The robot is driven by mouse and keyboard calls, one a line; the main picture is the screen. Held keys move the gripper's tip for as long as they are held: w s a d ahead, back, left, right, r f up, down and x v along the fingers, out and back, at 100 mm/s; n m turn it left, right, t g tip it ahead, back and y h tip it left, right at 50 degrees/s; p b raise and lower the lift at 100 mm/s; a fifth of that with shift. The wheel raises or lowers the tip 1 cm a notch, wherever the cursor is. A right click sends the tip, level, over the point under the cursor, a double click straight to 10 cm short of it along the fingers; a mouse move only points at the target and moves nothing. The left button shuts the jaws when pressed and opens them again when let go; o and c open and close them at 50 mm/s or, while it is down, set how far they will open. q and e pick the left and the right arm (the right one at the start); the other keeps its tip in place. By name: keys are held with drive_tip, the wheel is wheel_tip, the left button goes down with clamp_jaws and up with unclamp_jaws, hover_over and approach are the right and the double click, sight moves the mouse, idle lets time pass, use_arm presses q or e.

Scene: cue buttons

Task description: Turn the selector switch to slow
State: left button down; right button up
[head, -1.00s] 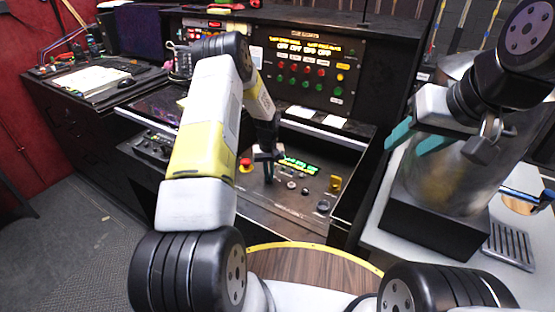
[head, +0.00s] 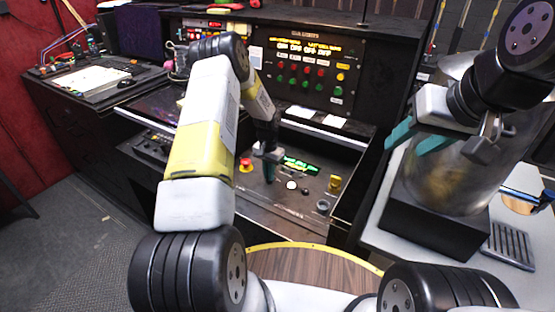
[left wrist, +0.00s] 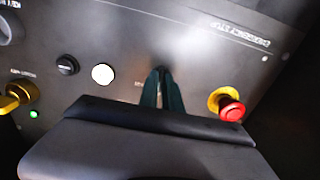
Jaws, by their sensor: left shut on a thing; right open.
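My left gripper (head: 270,172) points down at the sloping control panel. In the left wrist view its teal fingers (left wrist: 163,92) are close together on a small dark knob, apparently the selector switch (left wrist: 161,71), at the panel face. The fingers hide most of the knob, and its pointer and slow mark cannot be read.
A red emergency stop button (left wrist: 231,108) sits right of the fingers in the left wrist view. A white button (left wrist: 103,74), a black knob (left wrist: 68,65) and a yellow key-like switch (left wrist: 16,97) lie left.

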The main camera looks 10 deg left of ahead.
idle(0.5)
use_arm(q)
drive_tip(key=c, duration=1.5)
unclamp_jaws()
drive_tip(key=shift+c, duration=0.2)
drive_tip(key=shift+r, duration=3.9)
drive_tip(key=shift+r, duration=0.15)
drive_tip(key=s+d+r+n+t, duration=0.1)
drive_tip(key=s+r, duration=0.4)
drive_tip(key=r, duration=0.7)
drive_tip(key=s+d+r+t, duration=0.15)
drive_tip(key=s+r, duration=0.35)
drive_tip(key=r, duration=0.8)
drive_tip(key=s+d+r+n+t+h, duration=0.1)
drive_tip(key=s+r, duration=0.3)
drive_tip(key=s, duration=0.8)
drive_tip(key=s+d+r+n+t+h, duration=0.1)
drive_tip(key=s+r, duration=0.4)
drive_tip(key=s, duration=0.6)
drive_tip(key=shift+s+d+t, duration=0.25)
drive_tip(key=shift+s+t, duration=0.1)
drive_tip(key=shift+t, duration=0.5)
